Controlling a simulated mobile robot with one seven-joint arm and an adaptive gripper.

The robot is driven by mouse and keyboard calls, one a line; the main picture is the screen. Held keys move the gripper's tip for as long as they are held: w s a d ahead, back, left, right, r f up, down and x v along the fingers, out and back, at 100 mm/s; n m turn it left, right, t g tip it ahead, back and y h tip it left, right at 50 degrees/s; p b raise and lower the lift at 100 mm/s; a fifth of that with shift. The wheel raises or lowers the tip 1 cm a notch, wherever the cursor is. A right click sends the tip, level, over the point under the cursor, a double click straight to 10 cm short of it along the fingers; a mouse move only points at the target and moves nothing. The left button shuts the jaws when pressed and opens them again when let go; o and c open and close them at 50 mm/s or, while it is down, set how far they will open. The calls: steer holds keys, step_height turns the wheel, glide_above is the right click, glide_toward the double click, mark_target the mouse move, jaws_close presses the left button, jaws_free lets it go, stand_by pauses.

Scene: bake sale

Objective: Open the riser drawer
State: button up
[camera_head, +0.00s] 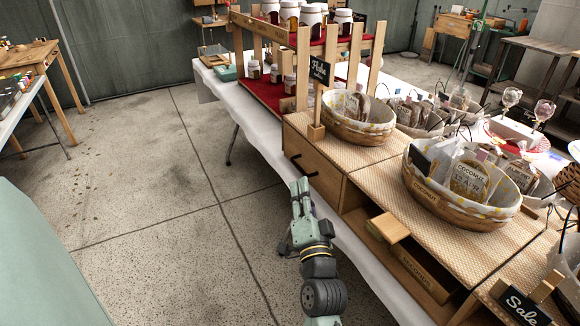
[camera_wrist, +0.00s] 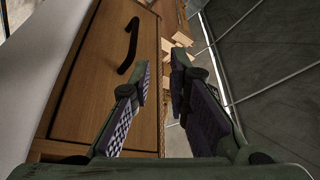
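The riser drawer has a plain wooden front (camera_head: 322,174) with a black bar handle (camera_head: 303,166), and it looks closed in the riser. In the wrist view the drawer front (camera_wrist: 100,65) fills the left side, with the curved handle (camera_wrist: 130,45) at its upper middle. My gripper (camera_head: 300,184) is in front of the drawer, just below the handle in the head view. In the wrist view my gripper (camera_wrist: 160,68) has its two fingers apart with nothing between them. The handle lies to the left of the fingers and beyond the left fingertip, not between them.
Baskets (camera_head: 358,118) and a "Flotte"-like sign (camera_head: 319,70) stand on the riser top. To the right, an open compartment holds a wooden box labelled coconut (camera_head: 412,268). A white tablecloth (camera_head: 262,138) hangs along the table edge. The concrete floor (camera_head: 150,170) to the left is clear.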

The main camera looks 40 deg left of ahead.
mark_target(299, 169)
steer(key=shift+m, duration=0.3)
steer(key=w+a+p, duration=0.1)
steer(key=w+a, duration=0.1)
steer(key=w+a+p, duration=0.1)
steer(key=w+a, duration=0.2)
steer(key=w+a+f+p, duration=0.1)
steer(key=w+a, duration=0.1)
steer(key=shift+w+a, duration=0.15)
steer(key=shift+w, duration=0.2)
steer(key=shift+c, duration=0.5)
jaws_close()
